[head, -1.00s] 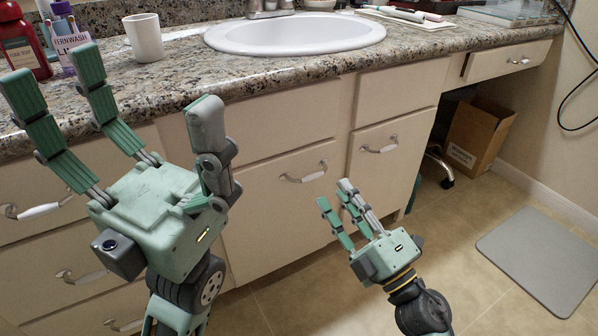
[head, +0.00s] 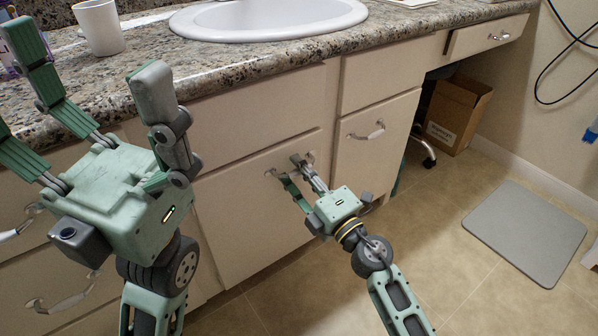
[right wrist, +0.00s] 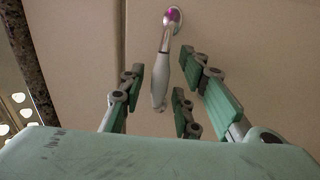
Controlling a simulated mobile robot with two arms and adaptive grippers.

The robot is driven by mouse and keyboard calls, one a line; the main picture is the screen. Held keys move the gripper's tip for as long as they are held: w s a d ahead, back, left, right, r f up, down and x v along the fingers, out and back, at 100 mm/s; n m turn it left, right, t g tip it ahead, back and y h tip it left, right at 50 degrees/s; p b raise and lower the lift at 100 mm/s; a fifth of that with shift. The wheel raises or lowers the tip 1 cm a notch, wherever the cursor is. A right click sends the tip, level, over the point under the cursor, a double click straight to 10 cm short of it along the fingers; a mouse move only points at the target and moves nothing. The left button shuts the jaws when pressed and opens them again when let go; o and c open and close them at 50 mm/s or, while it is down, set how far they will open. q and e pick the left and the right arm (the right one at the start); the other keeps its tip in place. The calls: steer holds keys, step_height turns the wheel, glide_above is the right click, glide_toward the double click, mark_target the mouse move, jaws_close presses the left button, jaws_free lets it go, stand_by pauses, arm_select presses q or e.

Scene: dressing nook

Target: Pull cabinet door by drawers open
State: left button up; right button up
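The cream cabinet door (head: 238,215) under the sink is closed, just right of a stack of drawers (head: 62,262). My right gripper (head: 292,172) is at this door's handle, its fingers covering much of it in the head view. In the right wrist view the handle (right wrist: 160,80), with a pale grip and shiny end, runs between my spread fingers. One finger is on its left and two are on its right, with gaps showing, so the gripper is open around it. My left gripper (head: 85,65) is open and empty, raised in front of the counter and drawers.
A granite counter (head: 225,72) with a white sink (head: 268,38) and a cup (head: 99,28) overhangs the cabinet. A narrower front with a handle (head: 368,132) is to the right. A cardboard box (head: 455,112) and a grey mat (head: 527,232) are on the floor at right.

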steer(key=shift+c, duration=0.2)
jaws_close()
stand_by(0.4)
